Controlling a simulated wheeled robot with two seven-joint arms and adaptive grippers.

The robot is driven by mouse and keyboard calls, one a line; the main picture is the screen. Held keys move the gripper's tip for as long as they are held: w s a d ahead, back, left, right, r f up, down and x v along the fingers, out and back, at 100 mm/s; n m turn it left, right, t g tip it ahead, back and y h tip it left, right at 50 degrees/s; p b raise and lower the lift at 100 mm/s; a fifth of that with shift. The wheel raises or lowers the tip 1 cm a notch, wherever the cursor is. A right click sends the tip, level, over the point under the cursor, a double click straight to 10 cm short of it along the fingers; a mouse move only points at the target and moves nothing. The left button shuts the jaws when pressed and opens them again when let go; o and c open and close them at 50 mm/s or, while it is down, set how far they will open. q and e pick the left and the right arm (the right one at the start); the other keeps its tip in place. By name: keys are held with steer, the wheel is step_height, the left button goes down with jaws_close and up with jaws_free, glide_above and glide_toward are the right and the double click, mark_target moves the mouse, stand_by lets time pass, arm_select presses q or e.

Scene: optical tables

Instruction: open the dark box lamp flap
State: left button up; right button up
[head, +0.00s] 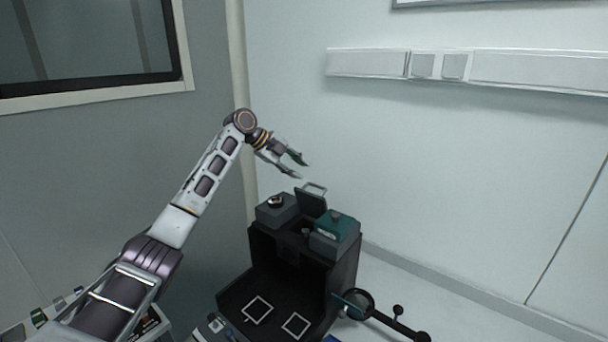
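The dark box (262,258) stands low in the middle of the head view, with an open-fronted black body. On its top, a dark flap (311,203) with a pale loop handle (314,188) stands tilted up between two smaller blocks. My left gripper (302,168) is just above and slightly left of the handle. Its two fingers are spread, with nothing between them, and appear apart from the handle. The flap's hinge side is hard to make out. My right gripper is not in view.
A grey block with a round top piece (276,201) and a teal-topped block (337,226) flank the flap. Two white square outlines (257,310) mark the box's lower shelf. A dark wheel and rod (360,304) stick out at right. A wall stands behind.

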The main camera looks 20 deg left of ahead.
arm_select(q)
steer(key=shift+s+r, duration=0.35)
steer(key=shift+r, duration=0.15)
stand_by(0.3)
